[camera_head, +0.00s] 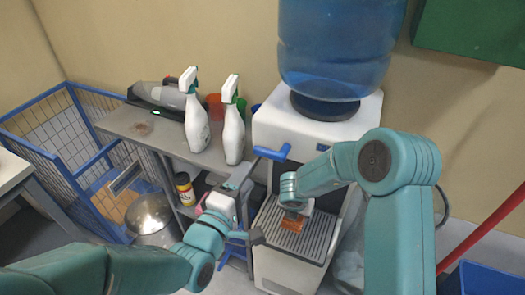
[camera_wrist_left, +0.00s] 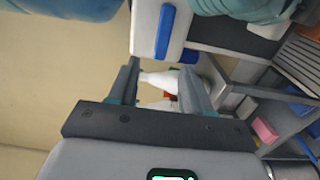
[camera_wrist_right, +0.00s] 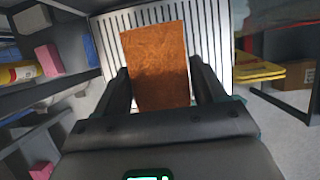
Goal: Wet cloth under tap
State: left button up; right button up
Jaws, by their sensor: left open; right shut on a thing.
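The cloth, an orange-brown rectangle (camera_head: 293,224), is over the ribbed drip tray (camera_head: 318,235) of the white water dispenser (camera_head: 300,135). It fills the middle of the right wrist view (camera_wrist_right: 158,65). My right gripper (camera_head: 297,207) is shut on its near end. Whether the cloth touches the tray, I cannot tell. The dispenser's blue tap lever (camera_head: 272,153) sticks out at the front left. My left gripper (camera_head: 250,207) is open and empty, in front of and below the lever. The spout is hidden by my right arm.
A grey shelf (camera_head: 165,138) left of the dispenser holds two white spray bottles (camera_head: 196,120) and a handheld vacuum (camera_head: 158,95). A blue wire cage (camera_head: 62,130) and a metal bin (camera_head: 150,215) stand farther left. A blue bin (camera_head: 490,278) is at lower right.

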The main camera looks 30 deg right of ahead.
aim_at(261, 154)
pick_arm(q)
jog(key=x, duration=1)
jog(key=shift+w+d+f, duration=0.1)
jog(key=shift+w, duration=0.1)
